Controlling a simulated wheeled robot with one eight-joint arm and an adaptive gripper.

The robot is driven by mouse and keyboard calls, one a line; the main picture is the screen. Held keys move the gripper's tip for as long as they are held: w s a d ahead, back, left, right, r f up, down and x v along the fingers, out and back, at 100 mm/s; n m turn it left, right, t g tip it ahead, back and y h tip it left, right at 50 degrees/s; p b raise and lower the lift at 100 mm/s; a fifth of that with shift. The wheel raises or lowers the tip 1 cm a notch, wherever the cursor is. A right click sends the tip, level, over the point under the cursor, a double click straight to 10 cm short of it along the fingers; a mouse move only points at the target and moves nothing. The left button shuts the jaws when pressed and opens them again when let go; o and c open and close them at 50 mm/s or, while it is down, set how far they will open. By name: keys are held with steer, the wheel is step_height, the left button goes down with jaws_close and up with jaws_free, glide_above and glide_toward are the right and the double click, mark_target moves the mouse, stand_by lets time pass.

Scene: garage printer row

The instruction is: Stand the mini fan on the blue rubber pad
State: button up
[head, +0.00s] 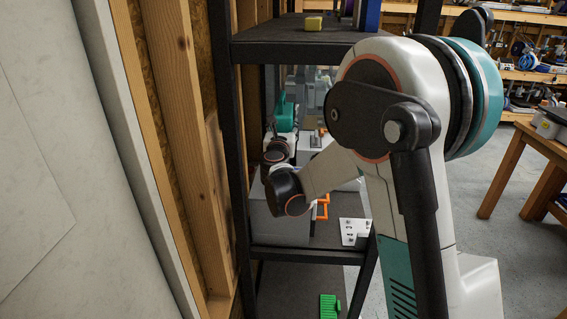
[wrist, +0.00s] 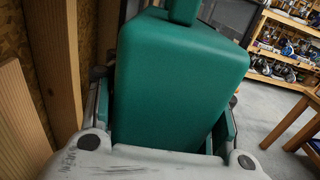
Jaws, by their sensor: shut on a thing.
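A teal-green object, apparently the mini fan (wrist: 180,80), fills the middle of the wrist view between the fingers of my gripper (wrist: 165,118). It has a broad smooth body with a narrower part at its top. In the head view the same teal object (head: 286,113) shows at the far end of my arm, inside the shelf rack. My gripper (head: 280,137) is shut on it, and my arm hides much of that area. I cannot make out the blue rubber pad in either view.
A white holed plate (head: 354,230) and an orange-handled item (head: 322,207) are on the shelf below. A bright green item (head: 329,306) lies lower. Wooden studs (head: 170,100) stand close left.

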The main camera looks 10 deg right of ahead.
step_height(320, 180, down, 11)
steer(key=b, duration=0.3)
steer(key=shift+r, duration=0.2)
